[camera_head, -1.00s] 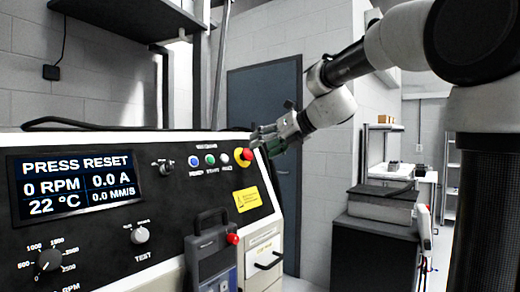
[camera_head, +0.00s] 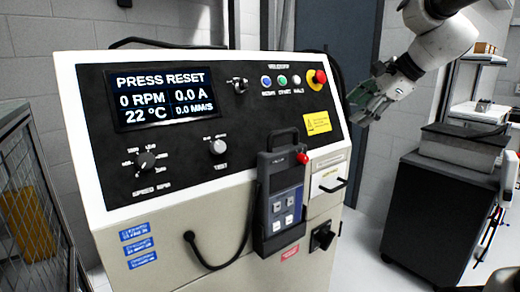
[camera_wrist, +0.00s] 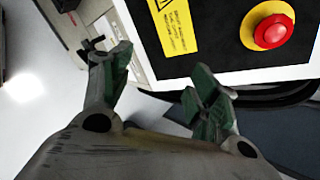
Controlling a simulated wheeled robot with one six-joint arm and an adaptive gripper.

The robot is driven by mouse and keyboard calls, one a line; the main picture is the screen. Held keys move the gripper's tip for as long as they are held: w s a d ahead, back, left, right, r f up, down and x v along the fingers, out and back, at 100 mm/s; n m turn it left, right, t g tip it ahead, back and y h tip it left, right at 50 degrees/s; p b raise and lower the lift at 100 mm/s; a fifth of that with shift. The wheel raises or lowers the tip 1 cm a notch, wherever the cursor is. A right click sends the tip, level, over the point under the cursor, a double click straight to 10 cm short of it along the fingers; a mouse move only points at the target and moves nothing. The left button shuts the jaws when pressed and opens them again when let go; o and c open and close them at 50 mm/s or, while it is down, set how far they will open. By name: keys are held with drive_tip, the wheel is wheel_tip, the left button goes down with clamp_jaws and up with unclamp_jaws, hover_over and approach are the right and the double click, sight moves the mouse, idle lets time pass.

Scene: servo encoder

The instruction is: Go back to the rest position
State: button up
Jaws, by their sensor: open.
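My gripper (camera_head: 372,102) is in front of the wall to the right of the test machine's panel, clear of the red emergency button (camera_head: 316,78). In the wrist view its two green-padded fingers (camera_wrist: 160,88) are spread apart with nothing between them. The panel's corner, with the yellow warning label (camera_wrist: 172,25) and the red button on its yellow ring (camera_wrist: 272,31), shows beyond the fingers. The machine's screen (camera_head: 165,97) reads PRESS RESET, 0 RPM, 0.0 A, 22 °C and 0.0 MM/S.
A handheld meter (camera_head: 281,200) with a cable hangs on the machine's front. A dark cabinet (camera_head: 430,215) with a grey box (camera_head: 462,147) on top stands at the right. A wire-mesh fence (camera_head: 30,200) is at the left. Floor shows between machine and cabinet.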

drive_tip(key=s+d+f+n+g+h, duration=0.1)
drive_tip(key=s+d+f+n+h, duration=0.1)
drive_tip(key=s+n, duration=0.4)
drive_tip(key=s+d+f+n+g+h, duration=0.1)
drive_tip(key=s+d+f+n, duration=0.3)
drive_tip(key=s, duration=0.7)
drive_tip(key=s+d+f+n+g+h, duration=0.1)
drive_tip(key=s+d+f+n+h, duration=0.1)
drive_tip(key=s+f+n, duration=0.4)
drive_tip(key=s+d+n, duration=0.1)
drive_tip(key=s+n, duration=0.1)
drive_tip(key=shift+s+d+f+h, duration=0.25)
drive_tip(key=shift+s+f+h, duration=0.05)
drive_tip(key=shift+f, duration=0.05)
drive_tip(key=shift+c, duration=0.4)
